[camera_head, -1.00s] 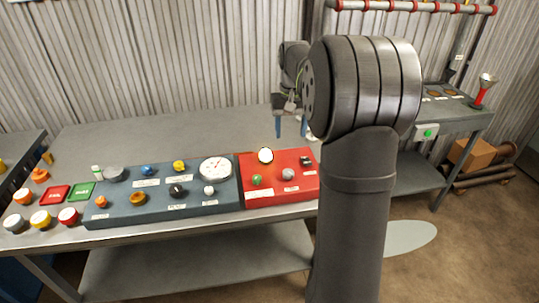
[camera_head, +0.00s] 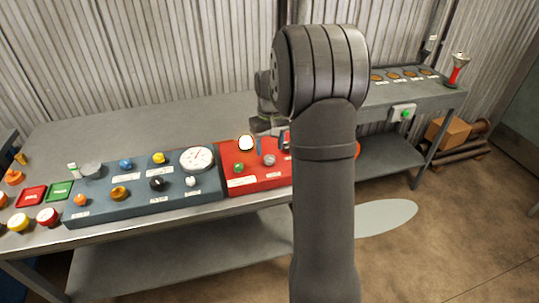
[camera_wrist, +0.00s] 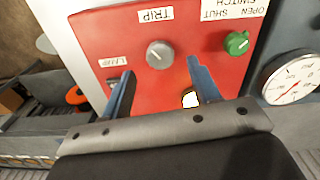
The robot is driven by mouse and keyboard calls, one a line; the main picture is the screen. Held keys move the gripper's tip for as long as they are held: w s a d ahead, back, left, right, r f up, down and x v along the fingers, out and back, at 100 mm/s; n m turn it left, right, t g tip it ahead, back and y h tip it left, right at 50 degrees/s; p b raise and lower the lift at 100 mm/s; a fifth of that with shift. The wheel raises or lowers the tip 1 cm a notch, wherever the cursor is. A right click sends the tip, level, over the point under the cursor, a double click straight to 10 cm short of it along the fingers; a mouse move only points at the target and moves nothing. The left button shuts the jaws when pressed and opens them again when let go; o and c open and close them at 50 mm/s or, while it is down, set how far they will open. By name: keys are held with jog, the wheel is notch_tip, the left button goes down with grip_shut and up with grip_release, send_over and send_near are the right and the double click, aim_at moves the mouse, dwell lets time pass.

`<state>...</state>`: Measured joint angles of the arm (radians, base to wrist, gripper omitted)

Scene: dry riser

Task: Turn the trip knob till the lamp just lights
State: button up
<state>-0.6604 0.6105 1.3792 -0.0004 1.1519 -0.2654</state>
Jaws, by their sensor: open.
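The trip knob (camera_wrist: 159,54) is a grey round knob with a pale pointer line, beside the TRIP label on the red panel (camera_wrist: 95,35). It also shows in the head view (camera_head: 269,159). My gripper (camera_wrist: 160,67) is open, its two blue fingers apart, one on each side of the knob in the wrist picture; contact cannot be told. In the head view my arm partly hides the gripper.
A green knob (camera_wrist: 236,43) sits beside the trip knob on the red panel. A blue-grey panel (camera_head: 105,205) with several knobs and a round gauge (camera_head: 197,158) adjoins it. The bench (camera_head: 120,125) behind the panels is clear.

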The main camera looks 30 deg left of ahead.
aim_at(270, 158)
jog(key=shift+f, duration=2.05)
jog(key=c, duration=1)
jog(key=shift+n, duration=1)
jog(key=o, duration=1)
notch_tip(270, 158, up, 18)
jog(key=shift+f, duration=0.25)
jog(key=shift+f, duration=0.15)
